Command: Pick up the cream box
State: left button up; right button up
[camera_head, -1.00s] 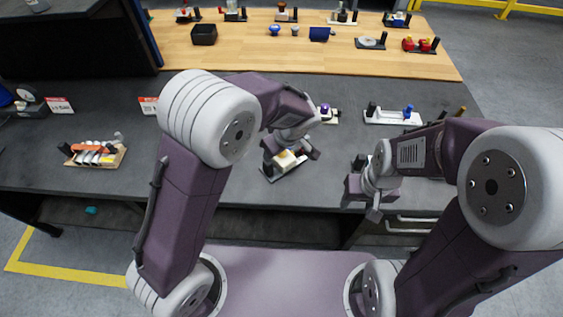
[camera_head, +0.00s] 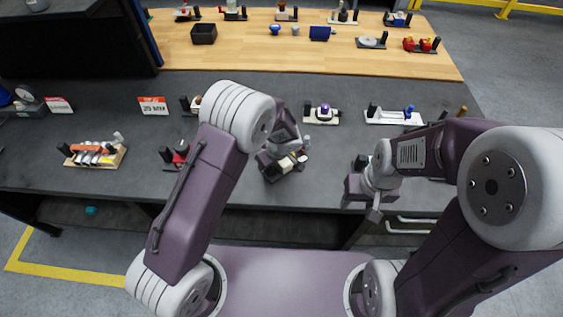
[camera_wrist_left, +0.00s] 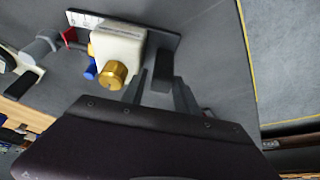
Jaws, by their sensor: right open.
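The cream box (camera_wrist_left: 118,45) shows in the left wrist view with a round brass knob on its side. It sits on a dark base plate beside an upright black post (camera_wrist_left: 164,68). In the head view a small part of the cream box (camera_head: 285,163) shows at my left gripper (camera_head: 275,160), the rest hidden by it. In the left wrist view the fingers of my left gripper (camera_wrist_left: 162,92) are apart, with the black post in line between them; whether they touch it I cannot tell. My right gripper (camera_head: 374,207) is open and empty near the table's front edge.
A wooden-based assembly (camera_head: 95,153) stands left on the grey table (camera_head: 235,190). A base with a purple-topped part (camera_head: 323,114) and a white base with a blue part (camera_head: 393,116) stand behind. More fixtures line the wooden surface at the back.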

pick_arm(q)
jog(key=shift+s+r, duration=0.1)
grip_shut()
dwell(1.2)
